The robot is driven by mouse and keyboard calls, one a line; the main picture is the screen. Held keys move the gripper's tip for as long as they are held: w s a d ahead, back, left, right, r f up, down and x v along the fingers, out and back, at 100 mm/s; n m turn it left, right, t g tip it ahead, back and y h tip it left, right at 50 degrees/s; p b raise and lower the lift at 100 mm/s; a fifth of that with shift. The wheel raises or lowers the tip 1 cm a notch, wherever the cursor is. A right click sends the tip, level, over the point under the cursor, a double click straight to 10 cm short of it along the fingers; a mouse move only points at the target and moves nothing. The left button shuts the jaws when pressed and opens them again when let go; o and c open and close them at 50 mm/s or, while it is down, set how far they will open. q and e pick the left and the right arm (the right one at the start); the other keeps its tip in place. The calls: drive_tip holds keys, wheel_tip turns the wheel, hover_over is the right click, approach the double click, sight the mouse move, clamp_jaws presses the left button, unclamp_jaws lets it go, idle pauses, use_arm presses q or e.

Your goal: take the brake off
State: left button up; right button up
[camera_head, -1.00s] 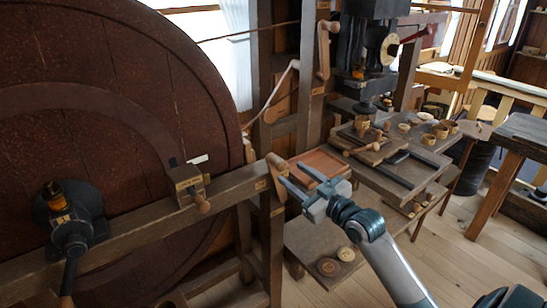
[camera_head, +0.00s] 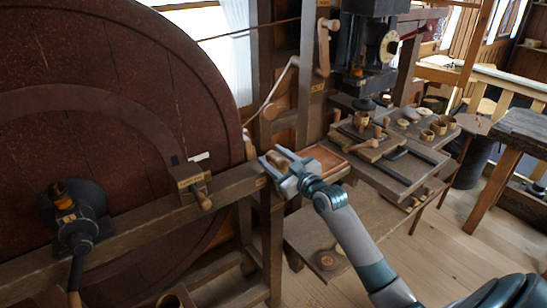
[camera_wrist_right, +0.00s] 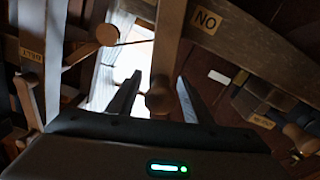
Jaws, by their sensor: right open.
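A wooden lever (camera_wrist_right: 168,45) with a round knob (camera_wrist_right: 158,97) stands at the end of the long beam; I take it to be the brake lever, though no label naming it is readable. In the head view the knob (camera_head: 279,158) is mostly within my right gripper (camera_head: 279,160). That gripper is open, and in the wrist view its fingers (camera_wrist_right: 157,95) lie on either side of the knob. I cannot tell whether they touch it. A small plate (camera_wrist_right: 207,20) on the beam appears as "NO" in the wrist view. My left gripper is not in view.
A large dark red wheel (camera_head: 110,120) fills the left. A block with a wooden handle (camera_head: 190,182) sits on the beam. Another hanging lever (camera_head: 323,50) is on the post behind. A bench with wooden cups (camera_head: 438,127) stands right; the floor (camera_head: 450,230) there is open.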

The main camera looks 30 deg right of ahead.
drive_tip(key=shift+c, duration=0.3)
clamp_jaws()
drive_tip(key=shift+d, duration=0.1)
drive_tip(key=d+m+b, duration=0.4)
drive_tip(key=d+m, duration=0.3)
drive_tip(key=d, duration=0.4)
drive_tip(key=shift+w+d+f, duration=0.2)
drive_tip(key=shift+w+d, duration=0.1)
drive_tip(key=shift+w, duration=0.15)
